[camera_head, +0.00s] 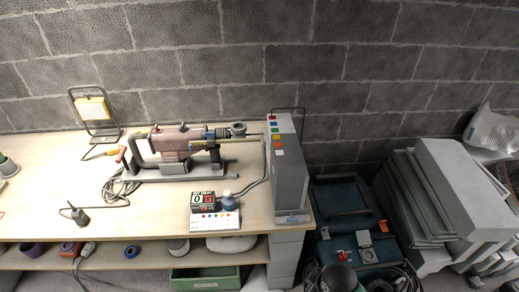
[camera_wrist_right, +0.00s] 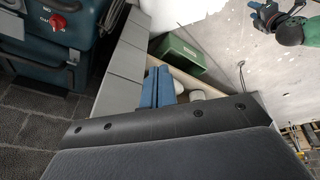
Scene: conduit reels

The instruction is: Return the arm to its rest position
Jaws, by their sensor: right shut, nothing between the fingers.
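In the right wrist view my right gripper (camera_wrist_right: 158,87) shows as two blue fingers close together beyond the dark wrist housing. They are shut with nothing between them. Behind them are the workbench's lower shelf and several pale round items, seen at a tilt. The head view does not show the right gripper clearly; a dark rounded part (camera_head: 337,279) at the bottom edge may belong to my arm.
A wooden workbench (camera_head: 50,155) holds a pink-and-grey machine (camera_head: 173,140), a grey upright case (camera_head: 287,165) and a yellow lamp (camera_head: 92,108). A green bin (camera_head: 205,278) sits below. Teal cases (camera_head: 345,200) and grey slabs (camera_head: 455,180) crowd the floor at right.

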